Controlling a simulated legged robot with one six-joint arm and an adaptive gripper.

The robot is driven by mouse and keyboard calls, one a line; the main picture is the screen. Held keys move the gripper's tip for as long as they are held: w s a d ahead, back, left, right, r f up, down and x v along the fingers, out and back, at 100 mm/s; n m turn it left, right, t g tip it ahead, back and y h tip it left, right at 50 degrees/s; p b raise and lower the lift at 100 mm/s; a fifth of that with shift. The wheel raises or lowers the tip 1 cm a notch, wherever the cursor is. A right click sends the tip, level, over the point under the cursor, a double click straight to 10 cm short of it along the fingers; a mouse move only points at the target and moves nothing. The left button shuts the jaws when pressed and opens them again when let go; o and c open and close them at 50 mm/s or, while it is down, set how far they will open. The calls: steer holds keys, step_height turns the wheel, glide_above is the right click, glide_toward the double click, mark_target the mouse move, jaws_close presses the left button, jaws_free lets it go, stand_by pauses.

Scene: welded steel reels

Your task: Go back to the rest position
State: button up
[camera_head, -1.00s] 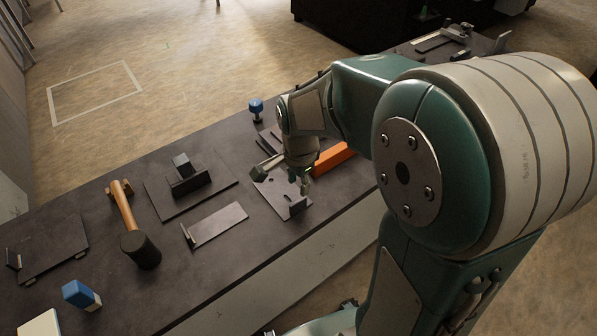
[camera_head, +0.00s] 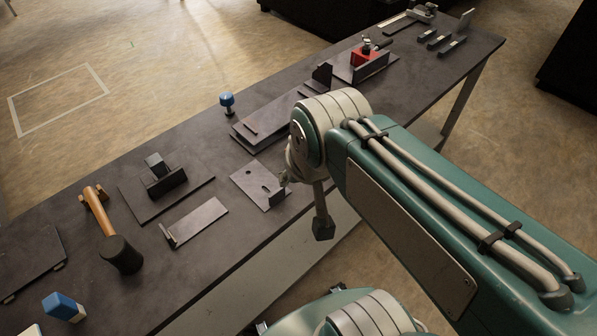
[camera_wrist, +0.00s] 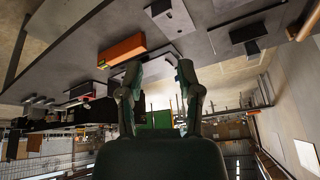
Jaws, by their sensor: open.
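My gripper (camera_wrist: 158,75) shows in the wrist view with its two fingers spread apart and nothing between them. The wrist picture is upside down, with the dark bench (camera_wrist: 60,58) across the top beyond the fingertips. In the head view my folded arm crosses the right half, with its wrist end over the bench's front edge. I cannot make out the fingers clearly there.
On the bench (camera_head: 215,260) lie a mallet (camera_head: 122,253), a bracket on a plate (camera_head: 165,181), a slotted plate (camera_head: 254,178), a blue-knobbed piece (camera_head: 227,101) and a red clamp (camera_head: 366,57). An orange block (camera_wrist: 122,51) shows in the wrist view. Floor beyond is open.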

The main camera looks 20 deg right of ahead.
steer(key=shift+s+r+n+t, duration=0.2)
steer(key=shift+s+n+t, duration=0.1)
steer(key=shift+s+n, duration=0.7)
